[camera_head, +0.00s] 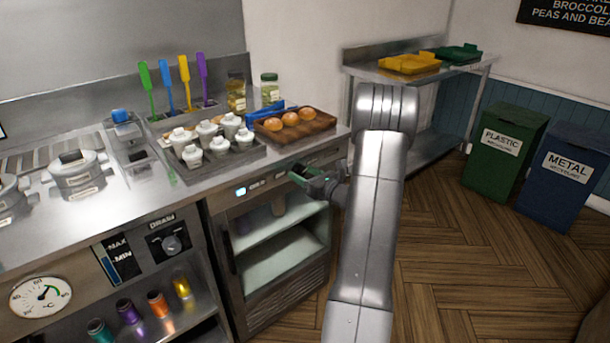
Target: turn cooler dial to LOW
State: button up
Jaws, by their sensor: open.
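The cooler (285,297) is an open-fronted steel cabinet under the counter, with two shelves inside. Its top panel carries a small lit display (240,191) at the left and small labels to the right of it. My gripper (298,175) has green-and-dark jaws and is in front of the right half of this panel, pointing left toward it. The jaws are open and I see nothing held between them. I cannot make out the cooler dial or its setting; the gripper covers part of the panel. Whether the jaws touch the panel is unclear.
A DRAIN knob (172,243) and a temperature gauge (41,296) are on the unit to the left. A wooden board of buns (329,122) sits on the counter above the cooler. Green (503,150) and blue (565,175) bins stand at the right. The wooden floor there is clear.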

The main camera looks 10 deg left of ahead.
jog(key=c, duration=1)
